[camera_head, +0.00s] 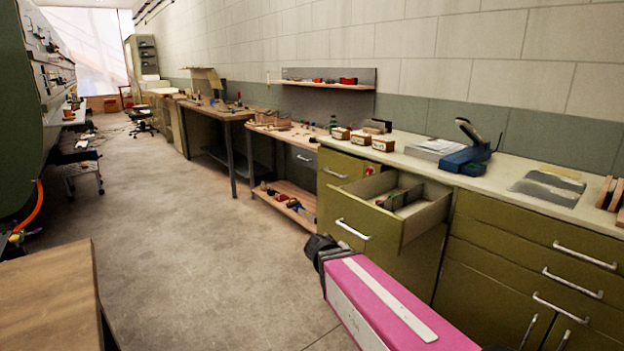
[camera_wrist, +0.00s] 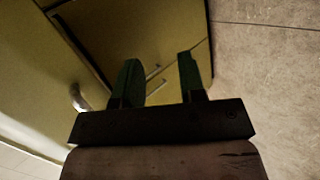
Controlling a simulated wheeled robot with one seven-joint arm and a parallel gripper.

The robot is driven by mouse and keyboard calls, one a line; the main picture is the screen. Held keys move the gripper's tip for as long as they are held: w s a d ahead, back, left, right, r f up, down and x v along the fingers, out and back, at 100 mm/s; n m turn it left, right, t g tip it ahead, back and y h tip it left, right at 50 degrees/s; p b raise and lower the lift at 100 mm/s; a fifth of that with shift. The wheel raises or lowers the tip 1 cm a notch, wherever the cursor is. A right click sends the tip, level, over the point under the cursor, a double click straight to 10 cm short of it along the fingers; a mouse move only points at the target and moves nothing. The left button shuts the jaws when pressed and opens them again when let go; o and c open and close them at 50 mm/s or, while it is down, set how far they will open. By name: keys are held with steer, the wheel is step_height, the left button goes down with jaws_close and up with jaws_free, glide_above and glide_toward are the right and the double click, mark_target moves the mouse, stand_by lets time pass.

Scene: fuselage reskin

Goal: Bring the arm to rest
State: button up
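My gripper (camera_head: 318,248) is dark and sits at the end of my pink arm, low in the head view. It is in front of the olive cabinet, below and in front of the pulled-out drawer (camera_head: 408,226). In the wrist view its two green fingers (camera_wrist: 160,74) stand apart with nothing between them, with the cabinet front (camera_wrist: 150,30) behind. The head view does not show the fingertips clearly.
The open drawer has dividers and small items inside. The counter (camera_head: 500,176) carries small wooden boxes (camera_head: 361,138) and a blue device (camera_head: 468,155). A wooden table (camera_head: 45,300) stands at the lower left. The concrete floor (camera_head: 190,220) between is clear.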

steer(key=s+d+f+m+g+y, duration=0.4)
steer(key=s+f+m+y, duration=0.1)
steer(key=f+y, duration=0.4)
steer(key=shift+s+d+f, duration=0.3)
steer(key=shift+s+d, duration=0.05)
steer(key=shift+s, duration=0.5)
